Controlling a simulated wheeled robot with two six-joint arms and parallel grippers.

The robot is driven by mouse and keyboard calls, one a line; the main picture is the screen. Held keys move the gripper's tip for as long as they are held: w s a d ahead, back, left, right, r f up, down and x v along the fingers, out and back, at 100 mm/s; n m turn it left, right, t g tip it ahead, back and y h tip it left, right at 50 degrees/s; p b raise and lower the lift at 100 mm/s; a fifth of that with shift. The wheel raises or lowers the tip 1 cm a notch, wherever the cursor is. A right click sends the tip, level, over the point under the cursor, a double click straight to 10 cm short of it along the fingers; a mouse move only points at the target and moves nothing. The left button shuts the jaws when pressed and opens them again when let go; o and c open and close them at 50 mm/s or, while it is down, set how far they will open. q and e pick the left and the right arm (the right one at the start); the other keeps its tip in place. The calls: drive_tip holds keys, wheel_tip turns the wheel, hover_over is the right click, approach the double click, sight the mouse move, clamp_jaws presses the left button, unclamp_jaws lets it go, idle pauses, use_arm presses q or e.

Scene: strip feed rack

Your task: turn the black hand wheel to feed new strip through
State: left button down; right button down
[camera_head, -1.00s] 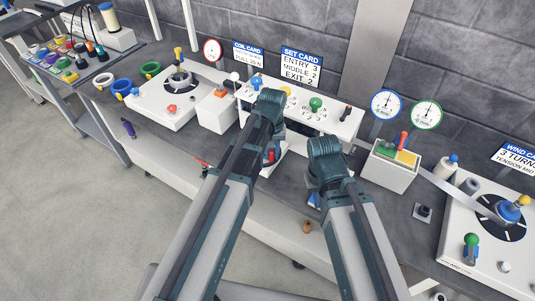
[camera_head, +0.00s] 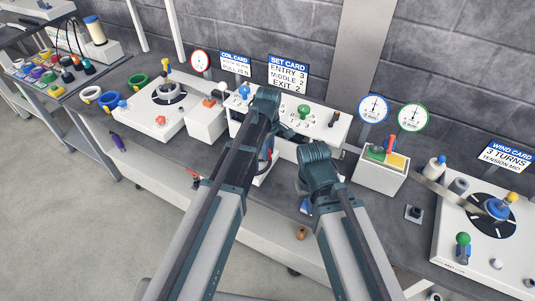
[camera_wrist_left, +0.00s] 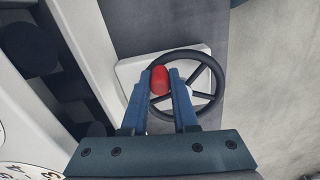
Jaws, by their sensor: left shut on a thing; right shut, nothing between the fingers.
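The black hand wheel (camera_wrist_left: 217,77) stands on a pale base plate (camera_wrist_left: 128,72) in the left wrist view. Its red handle (camera_wrist_left: 160,81) is between the two blue fingers of my left gripper (camera_wrist_left: 163,82), which is shut on it. In the head view my left arm covers most of the wheel, and only a bit of red handle (camera_head: 268,154) shows beside the arm. My right arm is bent over the bench front, to the right of the left arm. Its gripper is hidden behind the arm.
A white set panel (camera_head: 322,120) with knobs stands behind my arms under the set card (camera_head: 288,76). A white bin (camera_head: 379,174) and the winding unit (camera_head: 455,230) are to the right. A white coil unit (camera_head: 140,107) is to the left.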

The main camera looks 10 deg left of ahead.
use_arm(q)
drive_tip(key=shift+w+a+n, duration=0.1)
drive_tip(key=shift+w+n, duration=0.25)
drive_tip(key=shift+n, duration=0.35)
drive_tip(key=shift+w+a+n, duration=0.1)
drive_tip(key=shift+w+n, duration=0.2)
drive_tip(key=shift+n, duration=0.4)
drive_tip(key=c, duration=0.7)
unclamp_jaws()
wheel_tip(320, 180, up, 14)
drive_tip(key=p, duration=1.4)
drive_tip(key=shift+f, duration=0.1)
